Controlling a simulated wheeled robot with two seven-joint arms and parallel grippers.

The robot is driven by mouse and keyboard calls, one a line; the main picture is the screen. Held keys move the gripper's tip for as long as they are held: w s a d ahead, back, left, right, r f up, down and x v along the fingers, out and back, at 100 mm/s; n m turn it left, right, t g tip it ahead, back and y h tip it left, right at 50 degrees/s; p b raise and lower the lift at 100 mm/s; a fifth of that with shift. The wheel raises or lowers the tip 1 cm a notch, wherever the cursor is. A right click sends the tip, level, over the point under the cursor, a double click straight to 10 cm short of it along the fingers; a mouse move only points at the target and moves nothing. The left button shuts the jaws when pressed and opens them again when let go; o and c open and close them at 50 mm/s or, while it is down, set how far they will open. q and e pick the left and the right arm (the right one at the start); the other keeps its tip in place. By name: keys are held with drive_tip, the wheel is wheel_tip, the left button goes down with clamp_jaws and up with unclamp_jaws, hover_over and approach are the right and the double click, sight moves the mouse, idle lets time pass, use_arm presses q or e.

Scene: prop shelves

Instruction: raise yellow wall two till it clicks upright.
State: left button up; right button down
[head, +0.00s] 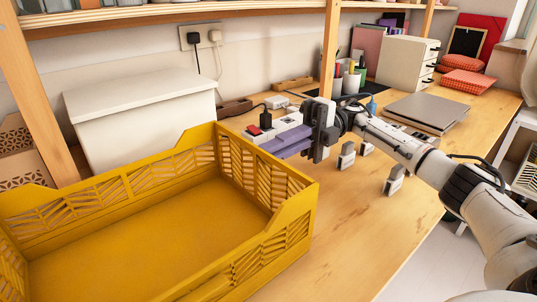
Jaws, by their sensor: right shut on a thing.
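The yellow crate (130,225) stands on the wooden table in the left foreground, with patterned, cut-out walls. Its far right wall (268,180), nearest my right gripper, looks upright or close to it. I cannot tell by a mark which wall is number two. My right gripper (264,147) comes in from the right, with its purple fingers at that wall's top edge. It is shut on the wall; the fingertips' exact contact is hard to see. Whether the wall has clicked in cannot be seen. My left gripper is not in view.
A white power strip (281,123) with a red switch lies behind the right gripper. Small grey-and-white blocks (394,183) stand on the table. A white box (140,115) is behind the crate. Grey flat cases (428,112) lie at the right. The table's front right is clear.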

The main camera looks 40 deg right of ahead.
idle(0.4)
drive_tip(key=c, duration=1.9)
unclamp_jaws()
drive_tip(key=shift+o, duration=0.2)
wheel_tip(320, 180, up, 10)
drive_tip(key=p, duration=0.1)
drive_tip(key=shift+p, duration=0.35)
